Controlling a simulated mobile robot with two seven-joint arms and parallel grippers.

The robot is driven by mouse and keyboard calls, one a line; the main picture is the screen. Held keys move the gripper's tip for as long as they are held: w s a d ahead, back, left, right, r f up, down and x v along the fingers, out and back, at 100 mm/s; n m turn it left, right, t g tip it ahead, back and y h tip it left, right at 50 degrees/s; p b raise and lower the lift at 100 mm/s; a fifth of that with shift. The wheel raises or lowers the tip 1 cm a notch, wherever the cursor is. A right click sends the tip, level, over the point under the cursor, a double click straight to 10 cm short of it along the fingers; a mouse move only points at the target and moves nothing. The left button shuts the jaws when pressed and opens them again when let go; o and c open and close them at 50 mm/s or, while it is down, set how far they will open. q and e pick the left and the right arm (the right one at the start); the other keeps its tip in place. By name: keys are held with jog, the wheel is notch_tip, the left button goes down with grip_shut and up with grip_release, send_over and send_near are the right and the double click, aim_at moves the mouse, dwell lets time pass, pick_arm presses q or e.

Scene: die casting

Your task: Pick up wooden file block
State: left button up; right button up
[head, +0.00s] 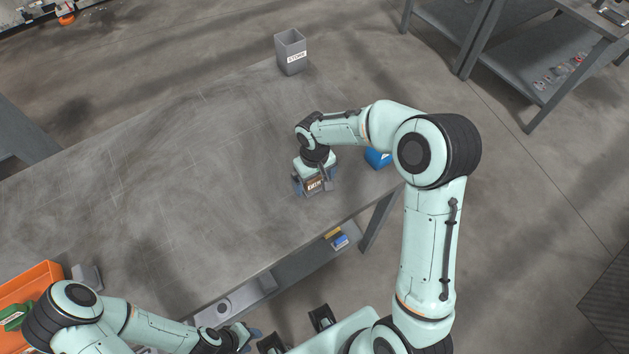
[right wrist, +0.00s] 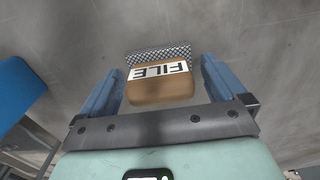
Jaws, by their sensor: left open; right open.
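The wooden file block (right wrist: 161,88) is brown with a white label reading FILE and a dark cross-hatched strip along one side. In the right wrist view it lies between the two blue fingers of my right gripper (right wrist: 158,85), with a gap on each side. In the head view my right gripper (head: 312,187) is over the table, and the file block (head: 316,184) partly shows below it. My right gripper is open. My left gripper (head: 252,335) is open and empty at the bottom of the head view, away from the block.
The grey table (head: 190,150) is mostly bare. A grey bin labelled STONE (head: 290,54) stands at its far edge. A blue object (head: 378,158) is just right of my right gripper. An orange crate (head: 38,278) is at the lower left. A shelf (head: 290,275) runs below the near edge.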

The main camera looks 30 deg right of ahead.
jog(key=c, duration=1.3)
